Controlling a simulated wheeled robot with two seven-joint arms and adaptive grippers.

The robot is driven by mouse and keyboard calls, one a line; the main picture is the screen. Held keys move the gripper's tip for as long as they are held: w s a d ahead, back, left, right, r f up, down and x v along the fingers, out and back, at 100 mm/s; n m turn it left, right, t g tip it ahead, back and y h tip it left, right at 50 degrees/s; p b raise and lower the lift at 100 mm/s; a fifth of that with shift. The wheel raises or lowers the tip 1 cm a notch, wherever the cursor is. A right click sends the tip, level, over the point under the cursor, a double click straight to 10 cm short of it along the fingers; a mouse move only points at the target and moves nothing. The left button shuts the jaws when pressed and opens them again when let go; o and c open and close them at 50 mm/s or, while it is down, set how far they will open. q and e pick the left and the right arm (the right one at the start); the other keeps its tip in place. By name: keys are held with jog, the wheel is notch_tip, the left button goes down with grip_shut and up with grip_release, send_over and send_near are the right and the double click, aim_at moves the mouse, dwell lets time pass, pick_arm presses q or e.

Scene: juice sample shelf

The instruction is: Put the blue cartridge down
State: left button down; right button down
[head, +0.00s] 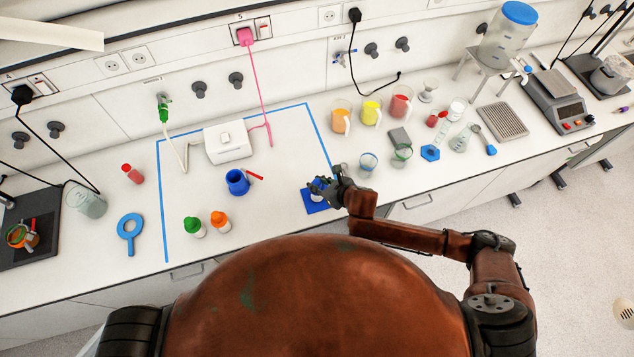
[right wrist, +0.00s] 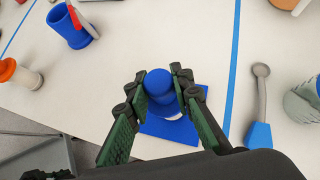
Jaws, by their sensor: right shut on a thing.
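My right gripper (head: 318,190) is shut on the blue cartridge, over the blue square mat (head: 318,206). In the right wrist view, the cartridge (right wrist: 159,82) has a round blue top and a white band lower down, and stands between the two fingers (right wrist: 158,98). The blue mat (right wrist: 176,132) shows beneath it. I cannot tell whether the cartridge's base touches the mat. In the head view the gripper hides most of the cartridge. My left gripper is not in view.
A blue cup (head: 236,184) with a red stick stands left of the mat. Green-capped (head: 194,228) and orange-capped (head: 220,223) bottles are nearer the front edge. A white device (head: 226,146) stands behind. Juice beakers (head: 370,114) and glassware are at right. Bare counter lies between cup and mat.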

jog(key=shift+f, duration=0.15)
jog(key=c, duration=1.7)
grip_release()
jog(key=b+v, duration=0.1)
jog(key=v, duration=1.1)
jog(key=shift+w, duration=0.1)
